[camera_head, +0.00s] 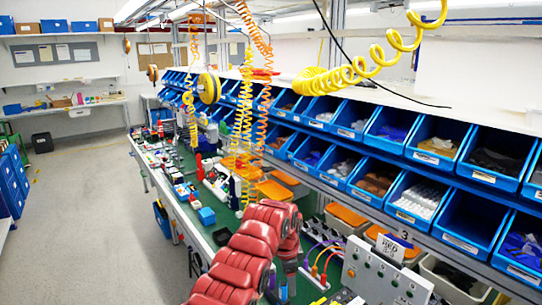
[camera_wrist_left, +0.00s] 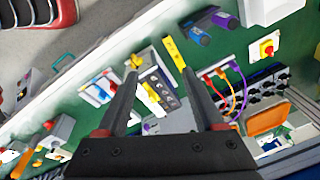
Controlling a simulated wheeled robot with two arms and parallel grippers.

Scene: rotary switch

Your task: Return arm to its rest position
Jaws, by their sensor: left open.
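My left arm (camera_head: 245,255), red and segmented, reaches from the bottom edge over the workbench and bends down at the wrist. My left gripper (camera_head: 281,284) points down at the bench and is small and partly hidden by the arm. In the left wrist view its two dark fingers (camera_wrist_left: 160,80) are spread apart with nothing held between them. Beyond them on the green surface is a grey box with a yellow knob (camera_wrist_left: 152,90). My right gripper is not in view.
The green bench (camera_wrist_left: 120,62) holds several devices, cables and a yellow marker-like piece (camera_wrist_left: 174,52). A grey panel with knobs (camera_head: 385,274) stands right of my arm. Blue bins (camera_head: 415,196) line the shelf behind. Coiled hoses (camera_head: 243,130) hang above. The floor left is clear.

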